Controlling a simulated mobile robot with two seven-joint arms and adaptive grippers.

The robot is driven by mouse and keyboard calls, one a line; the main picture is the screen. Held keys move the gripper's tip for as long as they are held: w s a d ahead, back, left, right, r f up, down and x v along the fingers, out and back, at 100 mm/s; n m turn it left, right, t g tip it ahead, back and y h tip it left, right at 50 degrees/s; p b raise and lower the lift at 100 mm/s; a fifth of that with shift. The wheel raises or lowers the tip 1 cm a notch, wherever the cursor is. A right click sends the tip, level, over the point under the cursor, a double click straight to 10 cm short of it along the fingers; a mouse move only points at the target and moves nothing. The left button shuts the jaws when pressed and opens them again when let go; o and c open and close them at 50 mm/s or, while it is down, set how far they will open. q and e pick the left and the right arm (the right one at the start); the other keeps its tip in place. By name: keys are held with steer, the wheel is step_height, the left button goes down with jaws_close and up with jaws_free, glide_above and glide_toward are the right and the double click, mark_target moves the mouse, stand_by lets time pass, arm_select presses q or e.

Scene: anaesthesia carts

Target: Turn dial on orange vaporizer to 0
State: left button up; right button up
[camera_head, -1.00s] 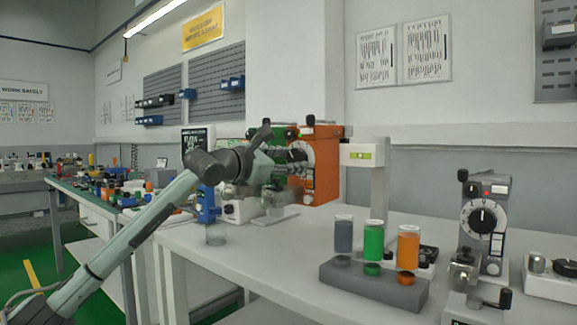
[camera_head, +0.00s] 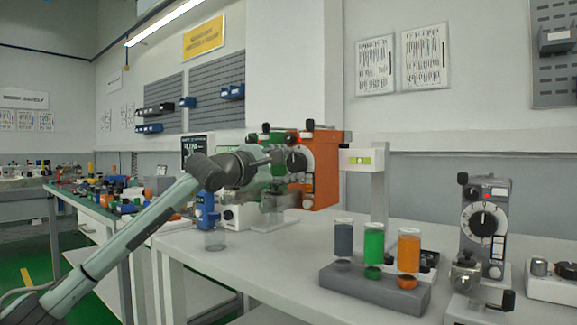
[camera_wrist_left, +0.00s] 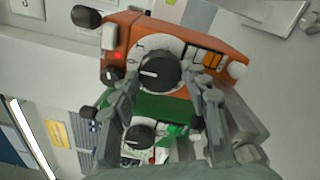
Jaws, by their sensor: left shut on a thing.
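The orange vaporizer (camera_head: 327,179) stands at the back of the bench in the head view, with a black dial (camera_head: 296,161) on a white scale plate. In the left wrist view the orange vaporizer (camera_wrist_left: 190,80) has its dial (camera_wrist_left: 158,70) between my left fingers, a white pointer line showing on the knob. My left gripper (camera_head: 272,160) reaches in from the left at dial height, and its fingers flank the dial, shut on it. The scale numbers are too small to read. My right gripper is not in view.
A green vaporizer (camera_wrist_left: 170,106) with its own dial (camera_wrist_left: 139,138) stands close beside the orange one. A grey rack (camera_head: 372,289) with grey, green and orange bottles stands nearer. A grey unit with a dial (camera_head: 484,220) stands at right. The bench middle is clear.

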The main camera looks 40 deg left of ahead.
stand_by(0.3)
arm_select(q)
steer(key=o, duration=1.2)
steer(key=shift+c, duration=0.2)
steer(key=shift+s, duration=0.15)
steer(key=s, duration=1.1)
steer(key=shift+s+a+f, duration=0.2)
steer(key=shift+s+a, duration=0.05)
steer(key=shift+s, duration=0.15)
